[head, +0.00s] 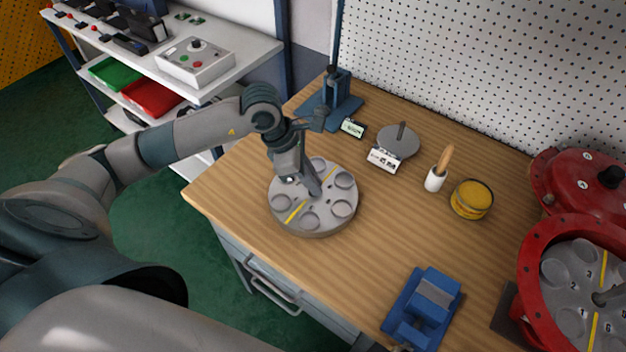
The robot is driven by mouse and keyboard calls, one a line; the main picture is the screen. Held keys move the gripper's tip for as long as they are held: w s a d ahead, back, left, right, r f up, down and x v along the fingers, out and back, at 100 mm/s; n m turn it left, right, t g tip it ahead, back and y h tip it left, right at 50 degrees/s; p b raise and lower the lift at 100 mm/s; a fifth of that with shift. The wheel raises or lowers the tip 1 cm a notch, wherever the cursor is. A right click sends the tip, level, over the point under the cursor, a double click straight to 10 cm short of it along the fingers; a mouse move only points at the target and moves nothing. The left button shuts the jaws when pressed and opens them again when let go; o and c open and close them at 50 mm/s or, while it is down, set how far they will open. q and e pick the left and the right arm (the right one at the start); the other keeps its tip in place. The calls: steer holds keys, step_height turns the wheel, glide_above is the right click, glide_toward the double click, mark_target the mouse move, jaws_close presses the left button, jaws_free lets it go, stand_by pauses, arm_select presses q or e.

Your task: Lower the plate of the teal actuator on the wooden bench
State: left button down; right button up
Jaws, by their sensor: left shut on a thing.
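A round grey plate (338,215) with several round pockets, a yellow stripe and a central stem is at the left part of the wooden bench (235,205). My left gripper (310,180) comes down over its middle and is shut on the stem. The plate looks level and at or just above the bench top; I cannot tell whether it touches. No teal actuator shows. An open red housing (530,262) at the right edge holds a similar grey pocketed disc (570,290) with numbers and a yellow stripe. My right gripper is not in view.
A blue vise (430,300) stands at the front. A red lid (580,185) is at right. Mid-bench is clear.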

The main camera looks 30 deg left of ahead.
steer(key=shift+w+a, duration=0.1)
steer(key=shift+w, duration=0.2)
arm_select(q)
steer(key=c, duration=1.7)
jaws_free()
steer(key=shift+c, duration=0.2)
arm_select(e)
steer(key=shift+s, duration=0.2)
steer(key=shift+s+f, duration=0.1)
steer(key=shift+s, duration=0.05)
